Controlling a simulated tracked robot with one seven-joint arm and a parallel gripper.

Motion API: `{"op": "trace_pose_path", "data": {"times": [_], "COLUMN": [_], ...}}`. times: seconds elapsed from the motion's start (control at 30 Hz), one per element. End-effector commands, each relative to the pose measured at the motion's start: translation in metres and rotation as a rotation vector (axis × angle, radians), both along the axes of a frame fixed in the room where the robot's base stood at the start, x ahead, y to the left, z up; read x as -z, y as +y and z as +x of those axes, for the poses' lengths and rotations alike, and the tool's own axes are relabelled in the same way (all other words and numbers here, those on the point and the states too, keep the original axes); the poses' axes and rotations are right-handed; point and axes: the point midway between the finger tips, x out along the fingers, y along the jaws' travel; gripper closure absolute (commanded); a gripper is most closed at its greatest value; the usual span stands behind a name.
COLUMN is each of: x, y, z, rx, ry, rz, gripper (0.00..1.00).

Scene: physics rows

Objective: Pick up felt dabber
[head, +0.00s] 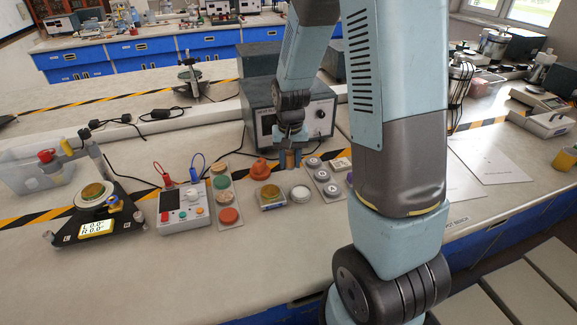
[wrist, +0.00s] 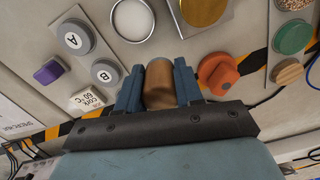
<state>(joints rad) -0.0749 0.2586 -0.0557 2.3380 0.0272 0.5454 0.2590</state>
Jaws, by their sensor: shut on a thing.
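The felt dabber (wrist: 159,82) is a brown, wood-coloured cylinder with a greyish end. It sits between the two blue fingers of my gripper (wrist: 158,88) in the wrist view, with a finger against each side. In the head view my gripper (head: 290,160) points down at the back of the bench, in front of a grey instrument box, with the brown dabber (head: 290,158) between its fingers. Whether the dabber touches the bench or hangs just above it, I cannot tell.
An orange knobbed piece (wrist: 218,72) stands close beside my gripper. A purple block (wrist: 48,72), a block marked cork (wrist: 88,100), a white disc (head: 300,193) and a gold disc (head: 270,195) are near. The grey instrument box (head: 310,110) stands behind.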

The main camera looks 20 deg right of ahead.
Motion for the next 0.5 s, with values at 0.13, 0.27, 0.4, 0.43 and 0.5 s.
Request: {"op": "trace_pose_path", "data": {"times": [0.13, 0.27, 0.4, 0.43, 0.5], "x": [-0.022, -0.033, -0.042, -0.044, -0.047], "y": [0.015, 0.030, 0.041, 0.043, 0.047], "z": [-0.022, -0.044, -0.063, -0.066, -0.072], "rx": [-0.004, -0.004, -0.004, -0.004, -0.002], "ry": [-0.002, -0.002, -0.001, -0.002, -0.002], "rz": [0.001, 0.001, 0.001, 0.000, 0.000], "gripper": [0.94, 0.94, 0.94, 0.94, 0.94]}}
